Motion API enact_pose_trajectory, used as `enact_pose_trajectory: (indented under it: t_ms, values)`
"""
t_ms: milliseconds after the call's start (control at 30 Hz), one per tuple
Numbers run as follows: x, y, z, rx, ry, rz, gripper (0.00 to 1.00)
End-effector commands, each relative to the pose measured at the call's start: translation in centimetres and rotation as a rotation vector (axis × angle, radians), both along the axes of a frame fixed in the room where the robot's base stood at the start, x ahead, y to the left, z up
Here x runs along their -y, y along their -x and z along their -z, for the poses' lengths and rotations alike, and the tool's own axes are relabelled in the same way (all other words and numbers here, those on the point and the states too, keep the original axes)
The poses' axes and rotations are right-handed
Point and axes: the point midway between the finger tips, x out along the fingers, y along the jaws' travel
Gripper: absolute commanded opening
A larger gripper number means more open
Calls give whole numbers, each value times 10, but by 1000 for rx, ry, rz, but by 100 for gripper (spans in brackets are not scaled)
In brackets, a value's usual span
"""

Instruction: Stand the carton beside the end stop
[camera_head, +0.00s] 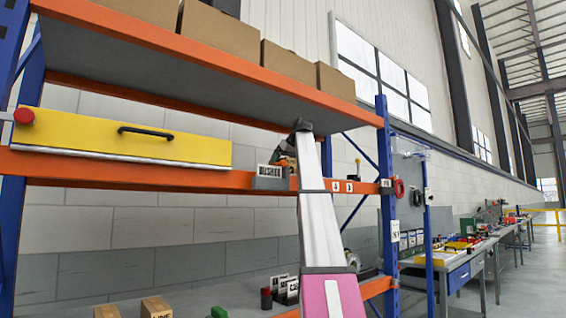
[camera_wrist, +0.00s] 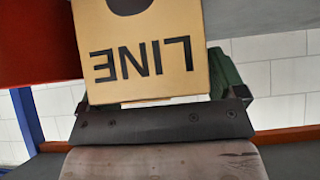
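The carton (camera_wrist: 145,60) is a tan box with a dark round mark and the word LINE, upside down in the wrist view. It fills the space in front of my gripper (camera_wrist: 160,105), slightly tilted in the picture, with wall behind it and no support visible under it. My gripper appears shut on it, though the fingertips are mostly hidden. In the head view my gripper (camera_head: 287,150) is behind the end of my arm, at the orange middle beam. A dark green part (camera_wrist: 225,75) shows beside the carton. I cannot tell which thing is the end stop.
Two similar cartons (camera_head: 157,307) stand on the lower level at the bottom. A yellow panel (camera_head: 70,133) with a black handle and a red knob (camera_head: 23,116) spans the left. Boxes fill the upper shelf.

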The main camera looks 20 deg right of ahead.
Motion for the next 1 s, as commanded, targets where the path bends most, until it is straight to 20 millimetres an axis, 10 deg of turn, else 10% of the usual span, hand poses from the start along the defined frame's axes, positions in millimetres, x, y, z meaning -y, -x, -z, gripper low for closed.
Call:
enact_pose_trajectory:
  t_ms: [1000]
  values:
    - [29,79,-87,0,0,0,89]
